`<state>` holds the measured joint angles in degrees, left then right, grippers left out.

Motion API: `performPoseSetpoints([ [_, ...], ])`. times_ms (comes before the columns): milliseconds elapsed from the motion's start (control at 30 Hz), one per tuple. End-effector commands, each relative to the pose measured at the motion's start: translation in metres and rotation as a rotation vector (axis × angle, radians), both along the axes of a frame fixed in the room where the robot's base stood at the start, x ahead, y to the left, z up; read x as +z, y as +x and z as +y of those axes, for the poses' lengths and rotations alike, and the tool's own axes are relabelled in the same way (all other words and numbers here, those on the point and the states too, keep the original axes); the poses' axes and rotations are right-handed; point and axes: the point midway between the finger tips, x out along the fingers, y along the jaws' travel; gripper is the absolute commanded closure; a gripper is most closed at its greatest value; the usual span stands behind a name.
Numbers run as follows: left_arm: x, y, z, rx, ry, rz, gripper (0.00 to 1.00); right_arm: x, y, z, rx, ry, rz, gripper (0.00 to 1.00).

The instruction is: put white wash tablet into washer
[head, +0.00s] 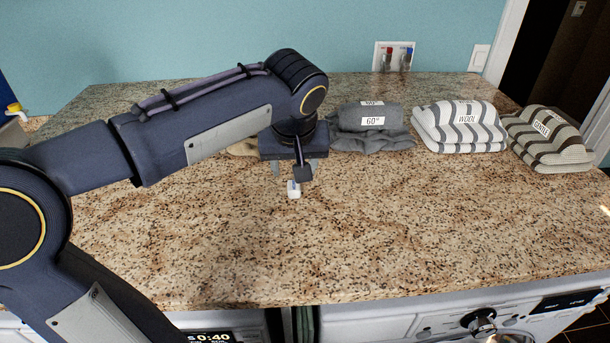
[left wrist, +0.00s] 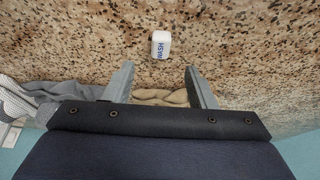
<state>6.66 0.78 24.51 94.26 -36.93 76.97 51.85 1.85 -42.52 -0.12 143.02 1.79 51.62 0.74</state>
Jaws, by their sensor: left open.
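The white wash tablet (head: 294,190) lies on the speckled countertop (head: 400,220), just beyond the tips of my left gripper (head: 294,172) in the head view. In the left wrist view the tablet (left wrist: 161,44) shows blue "WASH" lettering. It lies ahead of the gap between the open fingers of my left gripper (left wrist: 158,68), roughly centred, with nothing between the fingers' tips. Two white machine fronts show below the counter: one with a lit 0:40 display (head: 210,338), one with a knob (head: 480,322). Their doors are mostly out of frame, and I cannot tell which is the washer. My right gripper is out of view.
Folded textiles line the back: grey "60°" (head: 370,118), striped "WOOL" (head: 460,127) and brown striped "GENTLE" (head: 550,140). A beige cloth (head: 243,147) is partly hidden behind my gripper. Wall taps (head: 395,57) are behind. The counter's middle and right front are clear.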

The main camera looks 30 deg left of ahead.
Motion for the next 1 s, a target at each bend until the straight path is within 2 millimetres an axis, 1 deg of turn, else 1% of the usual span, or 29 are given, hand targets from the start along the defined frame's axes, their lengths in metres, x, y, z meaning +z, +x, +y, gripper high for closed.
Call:
performPoseSetpoints([
  [267, -0.027, 0.009, 0.007, 0.001, 0.0, 0.005, 0.49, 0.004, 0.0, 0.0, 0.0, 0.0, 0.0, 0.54],
  [433, -0.05, 0.017, 0.012, 0.001, 0.001, 0.009, 0.49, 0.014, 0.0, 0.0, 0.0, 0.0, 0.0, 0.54],
  [567, -0.066, 0.023, 0.015, 0.001, 0.001, 0.006, 0.49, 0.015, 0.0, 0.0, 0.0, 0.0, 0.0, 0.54],
  [700, -0.071, 0.025, 0.016, -0.001, 0.0, 0.002, 0.49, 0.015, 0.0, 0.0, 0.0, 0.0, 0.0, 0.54],
  [867, -0.071, 0.025, 0.016, -0.001, 0.0, 0.001, 0.49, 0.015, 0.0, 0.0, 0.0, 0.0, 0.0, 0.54],
  [1000, -0.071, 0.025, 0.016, -0.001, 0.0, 0.001, 0.67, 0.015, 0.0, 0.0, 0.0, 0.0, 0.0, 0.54],
])
